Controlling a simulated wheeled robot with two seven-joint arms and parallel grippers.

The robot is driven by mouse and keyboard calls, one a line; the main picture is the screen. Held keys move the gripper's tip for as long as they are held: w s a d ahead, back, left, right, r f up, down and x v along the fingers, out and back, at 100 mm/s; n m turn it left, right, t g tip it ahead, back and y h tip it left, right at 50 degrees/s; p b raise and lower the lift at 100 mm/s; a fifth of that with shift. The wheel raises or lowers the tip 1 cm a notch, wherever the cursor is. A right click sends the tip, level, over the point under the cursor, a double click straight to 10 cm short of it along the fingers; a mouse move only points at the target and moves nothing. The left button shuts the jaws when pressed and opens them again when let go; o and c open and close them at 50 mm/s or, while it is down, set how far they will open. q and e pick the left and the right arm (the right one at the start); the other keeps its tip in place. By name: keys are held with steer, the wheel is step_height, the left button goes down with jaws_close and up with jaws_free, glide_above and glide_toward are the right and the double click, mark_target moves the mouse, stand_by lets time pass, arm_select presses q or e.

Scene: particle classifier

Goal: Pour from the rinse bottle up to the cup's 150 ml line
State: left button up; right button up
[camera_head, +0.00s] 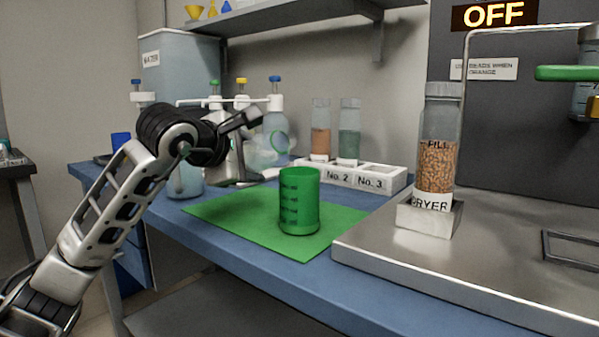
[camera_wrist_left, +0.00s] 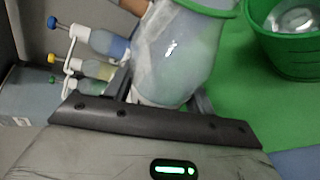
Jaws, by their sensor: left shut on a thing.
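The green cup (camera_head: 299,203) stands upright on a green mat (camera_head: 225,211), with dark level marks on its side. In the left wrist view the cup (camera_wrist_left: 283,52) shows at the upper right, with something pale and shiny inside; I cannot tell its level. My left gripper (camera_head: 250,150) is up and left of the cup, shut on a cloudy translucent bottle (camera_wrist_left: 185,52) with a green band. In the head view this bottle (camera_head: 262,155) is partly hidden by the gripper and blends with bottles behind. Its mouth is not clear. My right gripper is not in view.
Capped bottles (camera_head: 275,125) stand behind the gripper. A white rack (camera_head: 345,180) marked No. 2 and No. 3 holds two tubes. A dryer column (camera_head: 436,150) stands on the metal plate (camera_head: 480,240) to the right. The mat's front is clear.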

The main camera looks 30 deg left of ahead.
arm_select(q)
steer(key=n+h, duration=0.1)
steer(key=d+f+n+h, duration=0.1)
steer(key=shift+s+d+f+n+g+b, duration=0.1)
steer(key=shift+d+f+n+g+b, duration=0.2)
steer(key=shift+n+g+b, duration=0.1)
steer(key=shift+d+f+n+h+b, duration=0.15)
steer(key=shift+f+n+h+b, duration=0.2)
steer(key=shift+n+h, duration=0.2)
steer(key=shift+a+r+n+h, duration=0.25)
steer(key=shift+n+h, duration=0.2)
steer(key=shift+n, duration=0.1)
steer(key=shift+f+n+h, duration=0.25)
steer(key=shift+n+h, duration=0.75)
steer(key=shift+n, duration=0.2)
steer(key=shift+n+h+b, duration=0.35)
steer(key=shift+n+h, duration=0.05)
